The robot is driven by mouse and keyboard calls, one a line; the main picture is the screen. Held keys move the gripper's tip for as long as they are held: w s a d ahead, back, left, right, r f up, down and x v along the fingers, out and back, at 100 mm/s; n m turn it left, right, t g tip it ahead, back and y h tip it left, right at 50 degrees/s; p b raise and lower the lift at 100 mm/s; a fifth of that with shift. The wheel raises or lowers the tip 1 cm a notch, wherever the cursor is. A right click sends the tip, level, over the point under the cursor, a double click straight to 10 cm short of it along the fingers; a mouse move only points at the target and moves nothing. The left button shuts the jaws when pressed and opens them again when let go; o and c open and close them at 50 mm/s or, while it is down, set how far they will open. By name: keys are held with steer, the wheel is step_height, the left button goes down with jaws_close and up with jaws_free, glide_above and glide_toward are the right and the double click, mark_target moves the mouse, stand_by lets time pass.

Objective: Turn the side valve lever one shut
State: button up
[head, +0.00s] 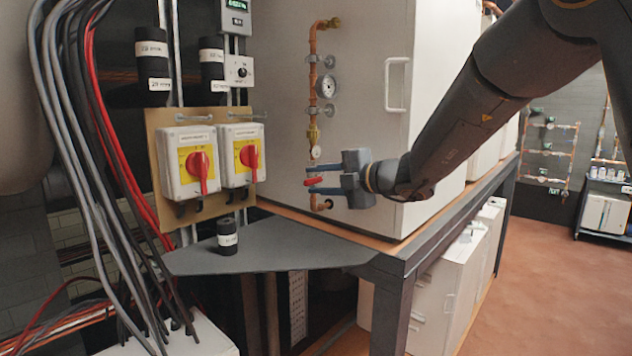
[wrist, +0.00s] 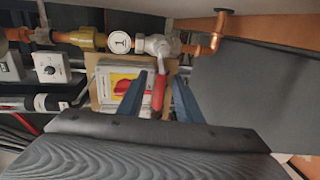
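The side valve has a red lever (head: 313,182) low on the copper pipe at the front of the white cabinet. In the wrist view the red lever (wrist: 158,90) hangs from a silver valve body (wrist: 158,46) and points toward my palm. My gripper (head: 312,179) reaches in from the right, with one blue finger above the lever and one below. Whether a finger touches the lever is hard to tell.
A round gauge (wrist: 119,42) sits beside the valve on the copper pipe (head: 313,90). Two red-yellow rotary switches (head: 188,163) are mounted to the left. A black cylinder (head: 227,237) stands on the grey shelf (head: 285,245) below. The white cabinet (head: 365,60) has a handle.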

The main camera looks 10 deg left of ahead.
steer(key=b+v, duration=0.2)
steer(key=v, duration=0.5)
steer(key=shift+b, duration=0.3)
steer(key=shift+d+r, duration=0.1)
steer(key=c, duration=0.3)
steer(key=shift+c, duration=0.2)
steer(key=shift+w+d, duration=0.1)
steer(key=shift+w, duration=0.05)
steer(key=f+p+v, duration=0.1)
steer(key=f+v, duration=0.1)
steer(key=v, duration=0.7)
steer(key=d+f+p+v, duration=0.1)
steer(key=p+v, duration=0.1)
steer(key=v, duration=0.8)
steer(key=shift+d+f, duration=0.3)
steer(key=shift+f, duration=0.05)
steer(key=shift+w+f, duration=0.1)
